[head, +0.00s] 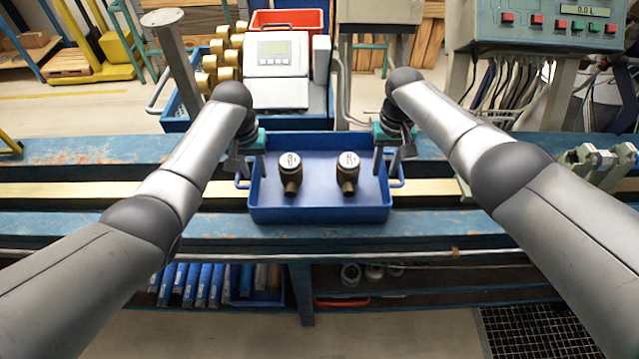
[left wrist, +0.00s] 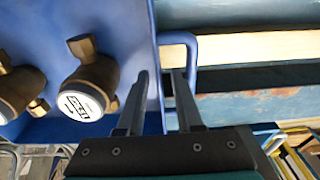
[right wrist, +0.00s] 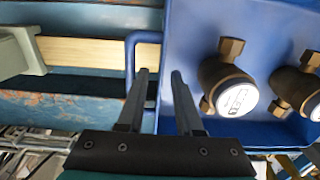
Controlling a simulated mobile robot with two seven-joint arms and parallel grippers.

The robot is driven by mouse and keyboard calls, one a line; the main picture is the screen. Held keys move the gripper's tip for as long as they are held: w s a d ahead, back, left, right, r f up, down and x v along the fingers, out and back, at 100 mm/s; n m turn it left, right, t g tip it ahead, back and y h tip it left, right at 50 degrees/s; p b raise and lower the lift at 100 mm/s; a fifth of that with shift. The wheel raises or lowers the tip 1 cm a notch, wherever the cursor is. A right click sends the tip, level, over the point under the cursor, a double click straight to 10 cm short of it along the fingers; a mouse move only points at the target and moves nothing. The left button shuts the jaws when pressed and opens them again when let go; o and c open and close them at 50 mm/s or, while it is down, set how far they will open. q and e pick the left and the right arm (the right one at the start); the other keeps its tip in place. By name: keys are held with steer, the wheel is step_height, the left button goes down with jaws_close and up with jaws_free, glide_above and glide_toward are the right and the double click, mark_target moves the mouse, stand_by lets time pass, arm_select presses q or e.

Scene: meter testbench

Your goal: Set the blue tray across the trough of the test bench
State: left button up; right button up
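The blue tray (head: 320,206) lies across the trough (head: 100,190) of the test bench, over the yellowish strip, and appears level. Two brass water meters with white faces, a left one (head: 290,174) and a right one (head: 348,172), stand in it. My left gripper (head: 241,170) is at the tray's left side. In the left wrist view its open fingers (left wrist: 160,88) stand apart on either side of the tray wall, by the handle (left wrist: 193,60). My right gripper (head: 394,164) is likewise open at the right wall; its fingers (right wrist: 160,88) are beside the other handle (right wrist: 130,65). Finger contact cannot be told.
Behind the bench stand a grey device with a display (head: 276,60), a red crate (head: 287,20) and brass parts (head: 222,60). A grey clamp fixture (head: 590,165) sits on the bench at right. The bench is clear left of the tray.

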arm_select(q)
steer(key=r, duration=0.6)
steer(key=s+r, duration=0.1)
steer(key=r, duration=0.2)
steer(key=shift+s+r, duration=0.1)
steer(key=shift+r, duration=0.15)
arm_select(e)
steer(key=shift+r, duration=0.1)
step_height(320, 180, up, 12)
steer(key=shift+s, duration=0.1)
stand_by(0.4)
